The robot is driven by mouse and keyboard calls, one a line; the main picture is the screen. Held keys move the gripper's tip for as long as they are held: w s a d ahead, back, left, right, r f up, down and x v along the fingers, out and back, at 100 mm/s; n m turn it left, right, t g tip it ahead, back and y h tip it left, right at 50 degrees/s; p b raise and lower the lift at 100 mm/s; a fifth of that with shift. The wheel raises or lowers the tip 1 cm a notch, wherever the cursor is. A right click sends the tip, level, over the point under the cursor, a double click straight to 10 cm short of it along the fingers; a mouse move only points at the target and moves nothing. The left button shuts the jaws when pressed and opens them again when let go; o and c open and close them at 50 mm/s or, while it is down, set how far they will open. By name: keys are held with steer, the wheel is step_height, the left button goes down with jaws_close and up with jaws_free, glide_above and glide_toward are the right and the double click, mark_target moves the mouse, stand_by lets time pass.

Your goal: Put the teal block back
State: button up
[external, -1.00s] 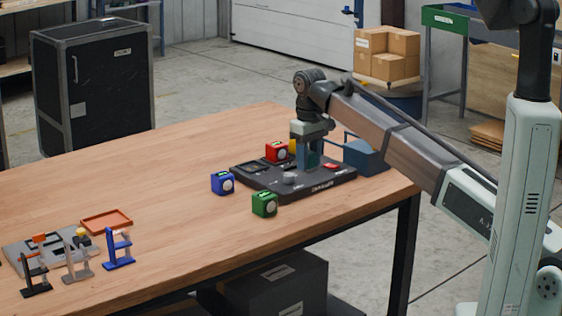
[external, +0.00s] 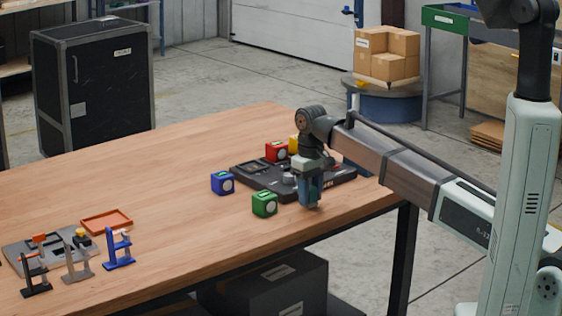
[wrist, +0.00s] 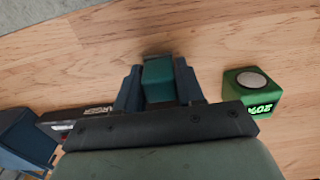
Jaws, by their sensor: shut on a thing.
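The teal block (wrist: 158,80) shows in the wrist view between the two fingers of my gripper (wrist: 159,90), which are shut on it. In the external view my gripper (external: 311,200) points down in front of the black charger-like base (external: 252,182), low over the table's front part. The fingers mostly hide the block there, and I cannot tell whether it touches the table. The green block (external: 264,204) stands just left of my gripper; it also shows right of it in the wrist view (wrist: 250,95).
A blue block (external: 222,183), a red block (external: 276,151) and a yellow block (external: 294,144) stand around the base. A blue bin (wrist: 28,140) is partly behind my arm. Small stands (external: 77,262) and an orange tray (external: 106,223) sit far left. The table's middle is clear.

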mark_target(310, 187)
steer(key=shift+f, duration=0.35)
steer(key=shift+f, duration=0.1)
steer(key=o, duration=1)
step_height(310, 187, up, 12)
steer(key=shift+r, duration=0.15)
